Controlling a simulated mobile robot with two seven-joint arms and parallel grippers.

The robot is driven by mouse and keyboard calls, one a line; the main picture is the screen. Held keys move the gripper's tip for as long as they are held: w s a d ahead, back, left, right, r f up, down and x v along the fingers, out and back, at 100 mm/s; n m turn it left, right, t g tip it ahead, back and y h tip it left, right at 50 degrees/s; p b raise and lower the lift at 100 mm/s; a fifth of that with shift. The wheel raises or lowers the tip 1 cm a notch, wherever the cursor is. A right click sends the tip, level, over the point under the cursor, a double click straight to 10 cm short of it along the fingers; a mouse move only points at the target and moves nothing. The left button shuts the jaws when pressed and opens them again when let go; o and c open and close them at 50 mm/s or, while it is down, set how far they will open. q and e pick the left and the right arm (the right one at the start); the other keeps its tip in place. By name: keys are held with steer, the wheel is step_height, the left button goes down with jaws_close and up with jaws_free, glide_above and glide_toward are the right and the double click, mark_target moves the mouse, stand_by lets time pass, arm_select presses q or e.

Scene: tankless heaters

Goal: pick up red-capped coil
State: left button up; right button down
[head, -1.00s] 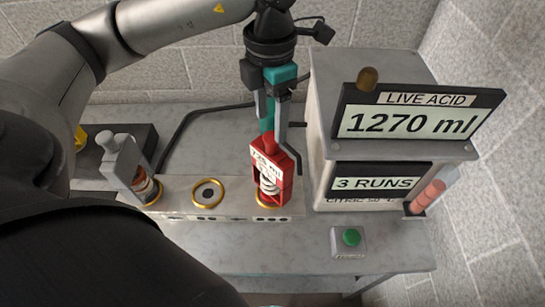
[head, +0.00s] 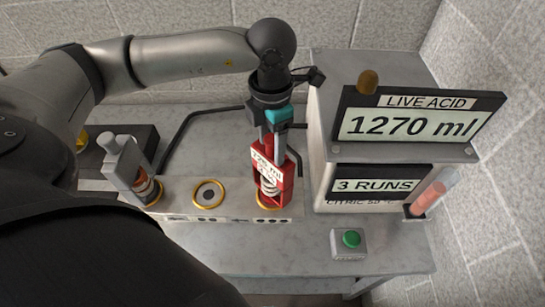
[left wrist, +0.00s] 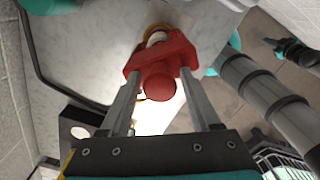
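The red-capped coil (head: 271,181) stands upright in the right-hand gold ring of the long grey block. It is a red frame around a pale coil, with a white label reading about 725 ml. In the left wrist view its red cap (left wrist: 160,60) has a round knob pointing at the camera. My left gripper (head: 270,145) is directly above it, pointing down. In the left wrist view the two fingers (left wrist: 160,95) are apart, one each side of the knob, with a gap on both sides. Their tips reach the wider red part; contact is unclear. My right gripper does not show.
An empty gold ring (head: 209,194) is mid-block; another coil with a grey top (head: 128,165) leans at the left. A machine with displays (head: 415,125) stands close right of the gripper. A green button (head: 351,239) is in front. A black hose (head: 185,130) runs behind.

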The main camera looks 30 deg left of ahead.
arm_select(q)
jaws_close()
steer(key=shift+w+r, duration=0.1)
stand_by(1.1)
